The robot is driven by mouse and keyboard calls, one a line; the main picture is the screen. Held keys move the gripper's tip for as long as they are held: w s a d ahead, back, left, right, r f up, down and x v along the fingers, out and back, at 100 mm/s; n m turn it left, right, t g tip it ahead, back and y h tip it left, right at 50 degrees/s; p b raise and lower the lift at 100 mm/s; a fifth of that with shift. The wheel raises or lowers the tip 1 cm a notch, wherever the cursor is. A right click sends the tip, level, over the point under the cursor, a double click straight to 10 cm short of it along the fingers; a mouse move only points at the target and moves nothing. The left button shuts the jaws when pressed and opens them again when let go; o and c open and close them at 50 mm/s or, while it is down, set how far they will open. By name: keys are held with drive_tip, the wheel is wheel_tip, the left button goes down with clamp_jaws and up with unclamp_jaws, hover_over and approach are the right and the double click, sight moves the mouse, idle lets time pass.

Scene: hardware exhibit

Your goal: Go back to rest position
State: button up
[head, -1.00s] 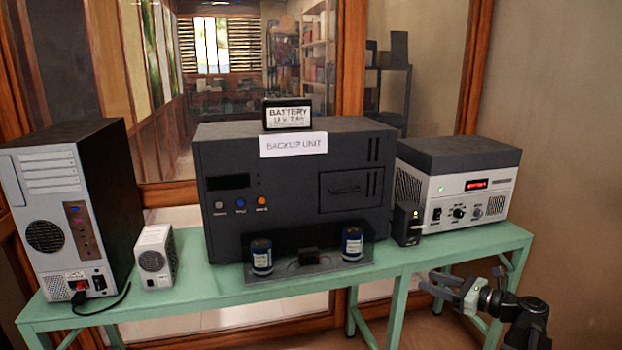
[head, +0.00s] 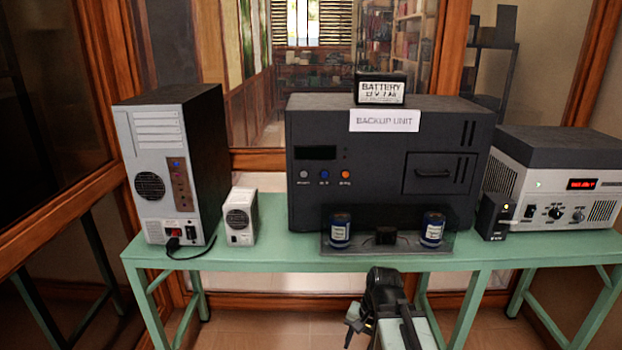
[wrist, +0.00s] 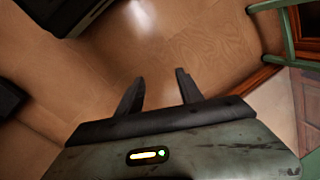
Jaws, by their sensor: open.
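My gripper (wrist: 158,88) is open and empty in the wrist view, its two dark fingers apart over a bare wooden floor (wrist: 185,40). In the head view my folded arm shows at the bottom centre, below and in front of the green table (head: 275,257). The arm is apart from everything on the table.
On the table stand a computer tower (head: 158,185), a small white box (head: 240,218), the black backup unit (head: 350,182) with a battery (head: 381,92) on top, two dark blue cylinders (head: 340,230) (head: 432,229), a small black adapter (head: 494,215) and a grey power supply (head: 560,185).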

drive_tip(key=d+n+h, duration=0.2)
drive_tip(key=d+n, duration=0.2)
wheel_tip(320, 180, up, 19)
drive_tip(key=p, duration=1.9)
drive_tip(key=shift+s+f+n, duration=0.2)
drive_tip(key=shift+s+n, duration=0.15)
drive_tip(key=shift+n, duration=0.05)
